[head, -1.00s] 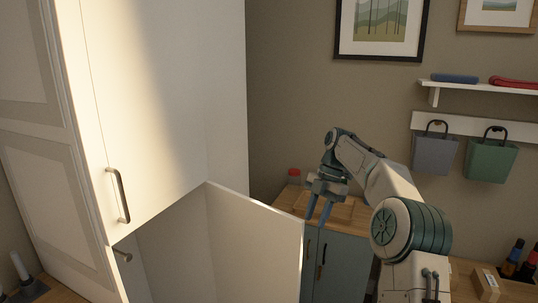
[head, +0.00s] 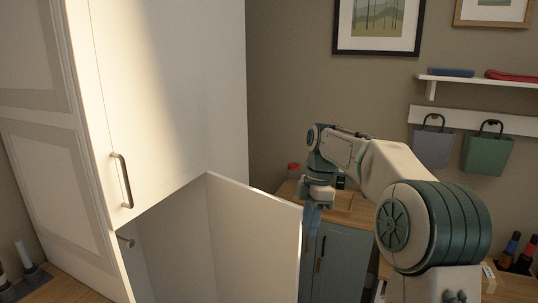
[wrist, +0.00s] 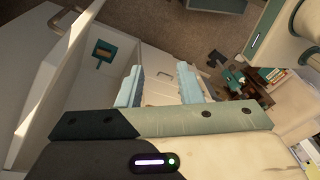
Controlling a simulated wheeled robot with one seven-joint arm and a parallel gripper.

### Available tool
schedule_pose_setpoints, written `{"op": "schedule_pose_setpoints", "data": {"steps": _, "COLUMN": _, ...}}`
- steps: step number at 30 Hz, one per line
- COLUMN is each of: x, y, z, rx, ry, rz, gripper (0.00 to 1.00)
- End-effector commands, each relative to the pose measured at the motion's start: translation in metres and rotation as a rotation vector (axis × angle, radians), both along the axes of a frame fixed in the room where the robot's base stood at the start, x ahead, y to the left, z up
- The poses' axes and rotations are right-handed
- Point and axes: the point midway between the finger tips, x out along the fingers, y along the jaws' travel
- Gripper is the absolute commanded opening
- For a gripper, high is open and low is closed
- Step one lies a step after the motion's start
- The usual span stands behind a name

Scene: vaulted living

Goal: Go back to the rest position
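My gripper (head: 311,222) hangs fingers down at the end of my bent arm, just past the free edge of the open white cabinet door (head: 254,238). In the wrist view my gripper (wrist: 160,78) has its two pale blue fingers apart with nothing between them, so it is open and empty. In the head view the fingers overlap the background near the door's edge; I cannot tell whether they touch it.
A tall white cabinet (head: 170,100) fills the left. Behind my gripper stands a blue-grey cabinet (head: 340,262) with a wooden top. A grey basket (head: 432,148) and a green basket (head: 487,155) hang on the right wall. Bottles (head: 512,248) stand lower right.

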Motion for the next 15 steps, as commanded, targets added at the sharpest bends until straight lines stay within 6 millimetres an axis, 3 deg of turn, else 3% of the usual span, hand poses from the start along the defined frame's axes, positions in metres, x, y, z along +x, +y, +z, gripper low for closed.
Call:
{"op": "schedule_pose_setpoints", "data": {"steps": 8, "x": -0.078, "y": -0.003, "z": -0.02, "rx": -0.139, "ry": -0.073, "rz": -0.484, "gripper": 0.33}}
{"op": "schedule_pose_setpoints", "data": {"steps": 15, "x": -0.15, "y": -0.018, "z": -0.05, "rx": -0.164, "ry": -0.146, "rz": -0.931, "gripper": 0.33}}
